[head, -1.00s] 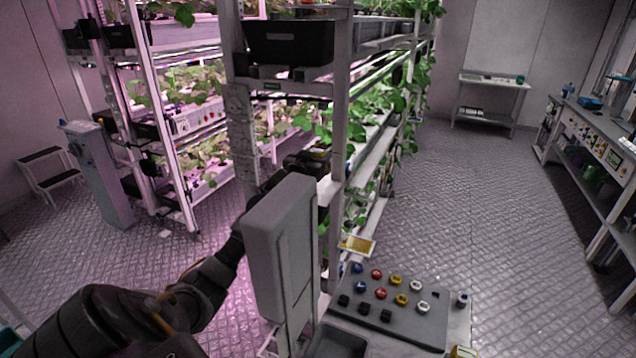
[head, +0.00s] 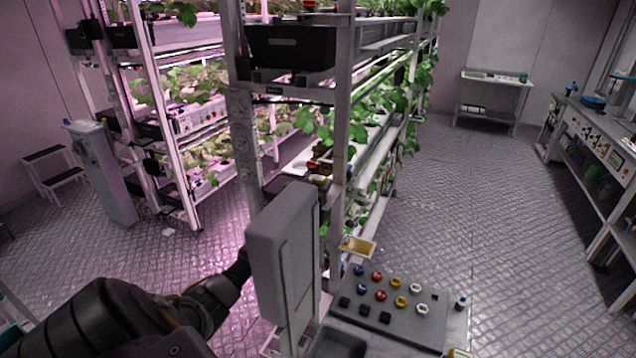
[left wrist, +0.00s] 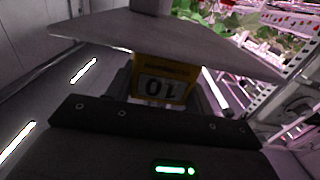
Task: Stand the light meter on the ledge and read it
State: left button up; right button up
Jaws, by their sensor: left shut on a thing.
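The light meter (left wrist: 163,88) shows in the left wrist view as a yellow-cased device with a pale display. Its large dark digits appear upside down, and I cannot read them surely. My left gripper (left wrist: 165,98) is shut on it, with dark fingers at its sides. A wide grey plate (left wrist: 110,38) lies just beyond the meter; I cannot tell whether they touch or whether it is the ledge. In the head view my left arm reaches behind a tall grey box (head: 283,250), which hides the gripper and meter. My right gripper is not in view.
The plant rack (head: 342,130) stands behind the grey box. A panel with coloured knobs (head: 390,305) and a dark tray (head: 338,342) are at the front. A yellow card (head: 358,246) lies beside the rack. The aisle floor (head: 480,210) to the right is clear.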

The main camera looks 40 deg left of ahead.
pick_arm(q)
jog(key=shift+f, duration=0.1)
jog(key=o, duration=1.1)
jog(key=shift+o, duration=0.2)
jog(key=shift+r, duration=0.25)
jog(key=shift+s+d+f, duration=0.1)
jog(key=shift+s+f, duration=0.15)
jog(key=shift+s, duration=0.05)
jog(key=b+v, duration=0.3)
jog(key=v, duration=0.4)
jog(key=shift+r, duration=0.25)
jog(key=shift+f, duration=0.1)
